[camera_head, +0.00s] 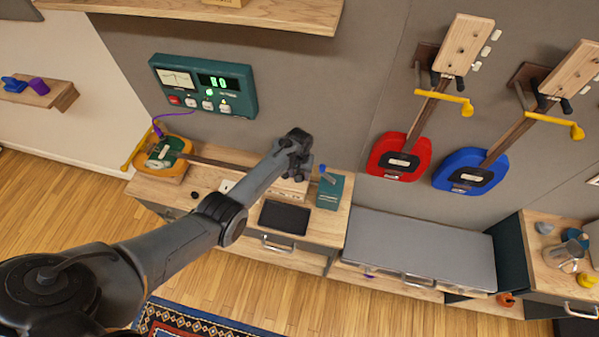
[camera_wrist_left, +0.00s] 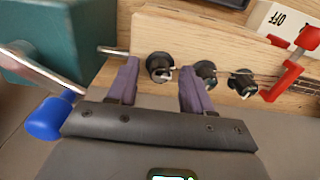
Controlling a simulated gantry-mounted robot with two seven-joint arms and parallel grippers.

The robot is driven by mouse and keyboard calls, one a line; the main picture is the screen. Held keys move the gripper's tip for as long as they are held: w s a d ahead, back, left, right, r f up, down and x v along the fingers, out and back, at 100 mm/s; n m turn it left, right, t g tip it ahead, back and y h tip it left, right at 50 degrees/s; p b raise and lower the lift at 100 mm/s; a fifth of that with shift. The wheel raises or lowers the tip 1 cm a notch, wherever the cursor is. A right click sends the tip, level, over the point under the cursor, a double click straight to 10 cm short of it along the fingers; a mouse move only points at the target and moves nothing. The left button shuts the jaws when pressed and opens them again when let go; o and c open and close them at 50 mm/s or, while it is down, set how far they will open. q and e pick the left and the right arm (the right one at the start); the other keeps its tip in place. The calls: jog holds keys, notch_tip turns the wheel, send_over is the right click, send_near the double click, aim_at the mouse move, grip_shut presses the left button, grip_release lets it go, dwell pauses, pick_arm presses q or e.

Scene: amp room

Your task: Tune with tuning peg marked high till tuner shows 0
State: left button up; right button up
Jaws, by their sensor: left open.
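The teal tuner (camera_head: 204,86) hangs on the wall with a dial and lit green digits, too small to read surely. A stringed instrument with a yellow and green body (camera_head: 165,152) lies on the bench below it, its neck running right behind my arm. In the left wrist view its wooden headstock (camera_wrist_left: 200,38) carries dark tuning pegs; no "high" mark is readable. My left gripper (camera_head: 300,142) is over the headstock end. In the left wrist view its purple fingers (camera_wrist_left: 160,66) are open, one on each side of the leftmost peg (camera_wrist_left: 159,68). Contact cannot be told. My right gripper is out of view.
A teal box (camera_head: 329,190) with a blue-knobbed crank (camera_wrist_left: 44,119) stands close by my left gripper. A red clip (camera_wrist_left: 292,66) and an "OFF" card (camera_wrist_left: 285,25) are near the strings. A black tablet-like panel (camera_head: 284,217) lies on the bench front. Red (camera_head: 399,159) and blue (camera_head: 470,172) instruments hang right.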

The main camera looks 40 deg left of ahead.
pick_arm(q)
jog(key=shift+r, duration=0.1)
jog(key=shift+r, duration=0.25)
notch_tip(320, 180, up, 10)
jog(key=p, duration=0.1)
dwell(0.5)
